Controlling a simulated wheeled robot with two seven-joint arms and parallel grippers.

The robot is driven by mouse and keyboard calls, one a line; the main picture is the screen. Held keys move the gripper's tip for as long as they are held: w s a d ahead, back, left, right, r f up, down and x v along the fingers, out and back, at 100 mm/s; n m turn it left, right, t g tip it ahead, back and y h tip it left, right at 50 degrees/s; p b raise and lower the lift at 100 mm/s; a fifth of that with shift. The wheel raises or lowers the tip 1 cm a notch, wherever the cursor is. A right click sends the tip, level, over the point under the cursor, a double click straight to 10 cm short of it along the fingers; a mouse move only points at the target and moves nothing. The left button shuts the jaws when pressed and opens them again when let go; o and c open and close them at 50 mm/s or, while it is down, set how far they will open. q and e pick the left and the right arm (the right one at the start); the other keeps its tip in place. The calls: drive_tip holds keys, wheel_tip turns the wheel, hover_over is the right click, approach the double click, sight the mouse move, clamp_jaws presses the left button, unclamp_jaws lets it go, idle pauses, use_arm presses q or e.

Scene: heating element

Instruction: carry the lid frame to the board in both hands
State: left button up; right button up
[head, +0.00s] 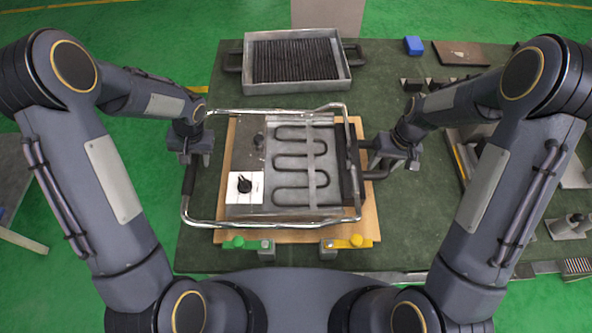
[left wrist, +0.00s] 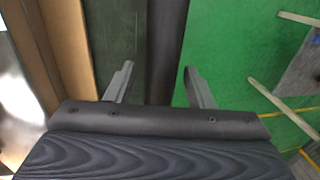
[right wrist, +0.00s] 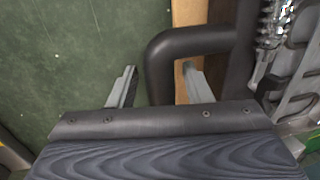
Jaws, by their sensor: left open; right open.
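The lid frame (head: 270,223), a chrome tube frame with dark grips, lies around the heating element unit (head: 301,190) on the wooden board (head: 370,220). In the head view its dark left grip (head: 189,180) is just below my left gripper (head: 193,158). My left gripper is open; in the left wrist view the dark bar (left wrist: 166,50) runs between its fingers. My right gripper (head: 400,162) is open at a black bent handle (head: 376,166) on the right side. In the right wrist view this handle (right wrist: 160,60) lies between the fingers; contact cannot be told.
A metal tray (head: 296,62) with a dark ribbed insert stands at the back of the green table (head: 200,240). A blue block (head: 413,45) and a brown plate (head: 460,53) are at back right. Green (head: 240,243) and yellow (head: 350,242) clamps sit at the board's front edge.

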drive_tip(key=shift+r, duration=0.1)
use_arm(q)
wheel_tip(320, 180, up, 12)
drive_tip(key=d, duration=0.2)
drive_tip(key=shift+d+f, duration=0.15)
use_arm(e)
wheel_tip(320, 180, up, 12)
drive_tip(key=d, duration=0.2)
drive_tip(key=shift+d+f, duration=0.2)
idle(0.4)
